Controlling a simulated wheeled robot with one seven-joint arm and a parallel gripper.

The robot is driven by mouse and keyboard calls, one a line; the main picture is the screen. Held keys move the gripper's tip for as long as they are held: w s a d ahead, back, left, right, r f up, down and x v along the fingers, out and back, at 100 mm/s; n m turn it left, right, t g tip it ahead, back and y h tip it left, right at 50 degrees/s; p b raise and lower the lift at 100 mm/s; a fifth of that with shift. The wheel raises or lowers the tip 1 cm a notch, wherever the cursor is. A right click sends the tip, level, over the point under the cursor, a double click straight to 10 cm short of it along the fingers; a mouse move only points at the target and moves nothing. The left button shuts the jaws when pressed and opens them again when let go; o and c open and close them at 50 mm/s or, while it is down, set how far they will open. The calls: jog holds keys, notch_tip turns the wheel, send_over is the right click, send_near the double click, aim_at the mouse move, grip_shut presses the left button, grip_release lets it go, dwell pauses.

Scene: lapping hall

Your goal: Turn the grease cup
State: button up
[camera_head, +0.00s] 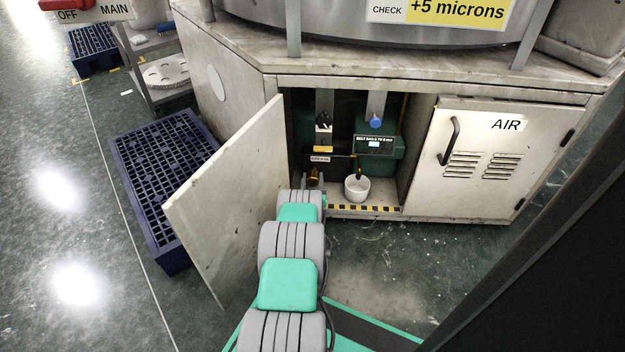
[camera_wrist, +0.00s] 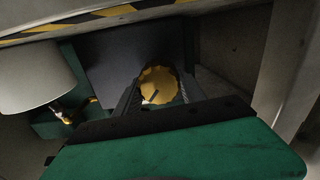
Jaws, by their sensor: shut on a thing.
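The grease cup is a round, brass-yellow cap with a ridged rim (camera_wrist: 160,84). It shows in the wrist view between the two dark fingers of my gripper (camera_wrist: 158,92), which is shut on it. A pale slot or mark shows on its face. In the camera_head view a small part of the brass grease cup (camera_head: 314,176) shows low in the open cabinet, beyond the end of my arm. My arm hides most of the gripper there.
The open door (camera_head: 235,205) is close left of my arm. A hazard-striped sill (camera_head: 365,208) edges the opening. The AIR door (camera_head: 495,160) is closed.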

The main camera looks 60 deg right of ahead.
aim_at(312, 181)
jog(key=shift+m, duration=0.4)
jog(key=o, duration=1.4)
jog(key=shift+c, duration=0.2)
jog(key=p+v, duration=0.4)
jog(key=v, duration=0.2)
jog(key=shift+a+r, duration=0.2)
jog(key=shift+a, duration=0.05)
jog(key=shift+s+a+f+p, duration=0.25)
jog(key=shift+s+a+p, duration=0.1)
jog(key=shift+a, duration=0.25)
jog(key=shift+s, duration=0.15)
